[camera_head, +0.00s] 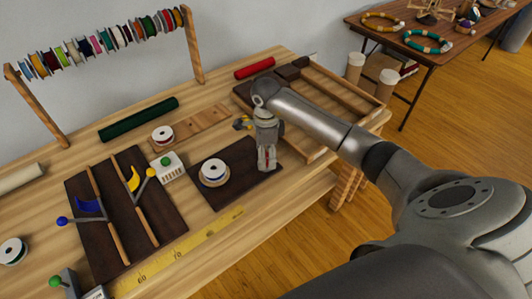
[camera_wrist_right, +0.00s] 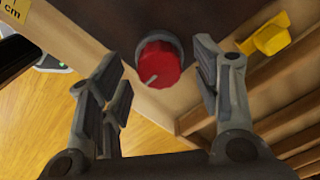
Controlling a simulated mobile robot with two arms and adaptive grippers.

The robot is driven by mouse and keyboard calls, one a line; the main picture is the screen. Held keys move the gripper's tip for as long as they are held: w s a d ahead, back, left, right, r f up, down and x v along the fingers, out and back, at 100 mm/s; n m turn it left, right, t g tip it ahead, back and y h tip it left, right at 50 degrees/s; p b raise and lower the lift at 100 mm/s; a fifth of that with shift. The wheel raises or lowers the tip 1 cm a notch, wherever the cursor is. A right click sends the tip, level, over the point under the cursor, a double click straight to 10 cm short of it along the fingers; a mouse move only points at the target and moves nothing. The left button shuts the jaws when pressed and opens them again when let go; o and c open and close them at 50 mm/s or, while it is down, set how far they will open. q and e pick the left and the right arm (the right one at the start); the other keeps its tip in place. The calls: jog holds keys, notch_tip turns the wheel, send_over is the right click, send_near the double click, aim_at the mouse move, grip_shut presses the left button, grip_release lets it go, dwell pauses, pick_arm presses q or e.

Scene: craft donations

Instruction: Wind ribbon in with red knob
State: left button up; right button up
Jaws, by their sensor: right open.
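The red knob (camera_wrist_right: 160,66) has a grey collar and a pale pointer line, and it is mounted on a dark board. In the right wrist view it lies between and just beyond the fingers of my right gripper (camera_wrist_right: 160,90), which are apart and not closed on it. In the head view my right gripper (camera_head: 266,158) points down at the right end of the dark board (camera_head: 236,193) and largely hides the knob. A white spool (camera_head: 213,170) sits on this board, left of the gripper. I cannot make out the ribbon's path. My left gripper is not in view.
A yellow part (camera_head: 242,123) is close behind my right gripper; a yellow piece (camera_wrist_right: 268,35) also shows in the right wrist view. An open wooden tray (camera_head: 312,155) lies under my right forearm. A yellow ruler (camera_head: 190,249) runs along the front. A spool rack (camera_head: 100,40) stands behind.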

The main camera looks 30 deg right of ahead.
jog(key=shift+f, duration=0.5)
jog(key=c, duration=1)
jog(key=shift+m, duration=0.3)
